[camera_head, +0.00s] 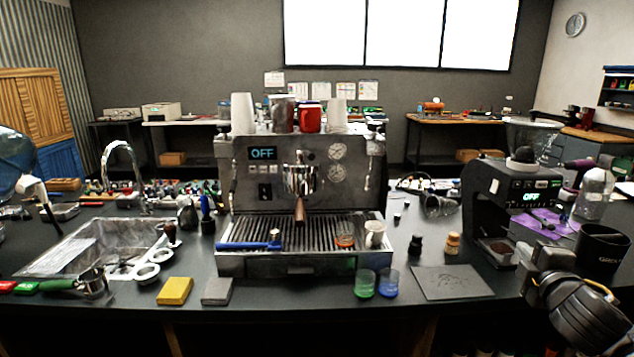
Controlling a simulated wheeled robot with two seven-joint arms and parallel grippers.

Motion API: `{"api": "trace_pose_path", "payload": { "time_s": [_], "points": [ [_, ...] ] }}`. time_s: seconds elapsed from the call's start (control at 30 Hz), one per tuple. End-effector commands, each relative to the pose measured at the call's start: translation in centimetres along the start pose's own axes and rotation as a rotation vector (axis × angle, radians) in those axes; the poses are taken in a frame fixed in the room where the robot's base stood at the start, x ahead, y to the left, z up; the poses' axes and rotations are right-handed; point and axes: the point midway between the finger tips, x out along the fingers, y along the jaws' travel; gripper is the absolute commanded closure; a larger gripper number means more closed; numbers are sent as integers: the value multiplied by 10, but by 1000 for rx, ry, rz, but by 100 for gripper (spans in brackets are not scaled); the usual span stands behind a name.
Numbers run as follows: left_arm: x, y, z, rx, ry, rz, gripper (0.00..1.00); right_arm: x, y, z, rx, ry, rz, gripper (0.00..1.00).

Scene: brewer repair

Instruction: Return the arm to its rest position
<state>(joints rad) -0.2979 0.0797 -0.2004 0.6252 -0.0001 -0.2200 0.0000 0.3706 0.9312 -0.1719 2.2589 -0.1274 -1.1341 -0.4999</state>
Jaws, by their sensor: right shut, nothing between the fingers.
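My right arm (585,312) comes in at the lower right corner, in front of the counter's right end. My right gripper (545,268) is at the arm's upper left end, below and in front of the coffee grinder (490,205). It is shut and holds nothing. Its fingertips are small and dark here, so their exact outline is hard to make out. My left gripper is not in view.
The espresso machine (265,200) stands mid-counter, its display reading OFF. A blue-handled tool (245,246) lies on its drip tray. Green (365,284) and blue (388,284) cups stand in front. A dark mat (452,283) and black container (600,250) are near my right arm. A sink (95,248) is left.

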Motion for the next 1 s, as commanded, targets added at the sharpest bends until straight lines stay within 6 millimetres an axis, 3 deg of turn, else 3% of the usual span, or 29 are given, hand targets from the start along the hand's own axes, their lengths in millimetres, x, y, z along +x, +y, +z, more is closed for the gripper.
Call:
{"api": "trace_pose_path", "payload": {
  "time_s": [0.27,0.47,0.6,0.7,0.8,1.0],
  "points": [
    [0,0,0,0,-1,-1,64,-18,-83,-20,161,-6,-162,100],
    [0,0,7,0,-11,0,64,-56,-174,-40,348,-51,-357,100],
    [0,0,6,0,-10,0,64,-117,-262,-58,555,-147,-572,100],
    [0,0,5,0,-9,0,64,-166,-311,-68,693,-242,-712,100],
    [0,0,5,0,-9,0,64,-210,-344,-76,799,-335,-819,100],
    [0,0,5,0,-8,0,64,-284,-385,-87,958,-511,-980,100]
  ]
}}
